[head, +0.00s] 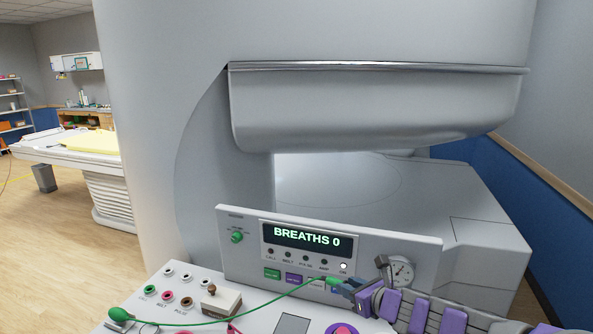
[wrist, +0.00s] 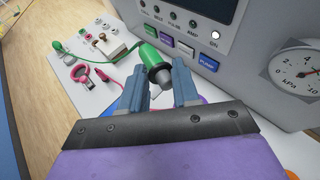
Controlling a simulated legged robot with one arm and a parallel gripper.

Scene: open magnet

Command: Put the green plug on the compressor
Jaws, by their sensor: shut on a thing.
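My gripper (head: 346,288) is at the front of a grey console, right of its middle. In the wrist view its two blue fingers (wrist: 160,82) are on either side of a green plug (wrist: 149,54) with a dark lower end. The plug slants between the fingertips. A green cable runs left from it, in the head view to another green plug end (head: 120,314) at the lower left of the white panel. No part labelled compressor is legible. The grey console (head: 230,270) has a "BREATHS 0" display (head: 300,238) and a round kPa gauge (wrist: 300,72).
The white panel (head: 165,290) has several coloured sockets and a wooden block with a knob (head: 221,299). Pink clips (wrist: 82,72) lie there in the wrist view. A large magnet (head: 370,105) stands behind the console. Open floor (head: 50,240) is at left, near a bed (head: 70,150).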

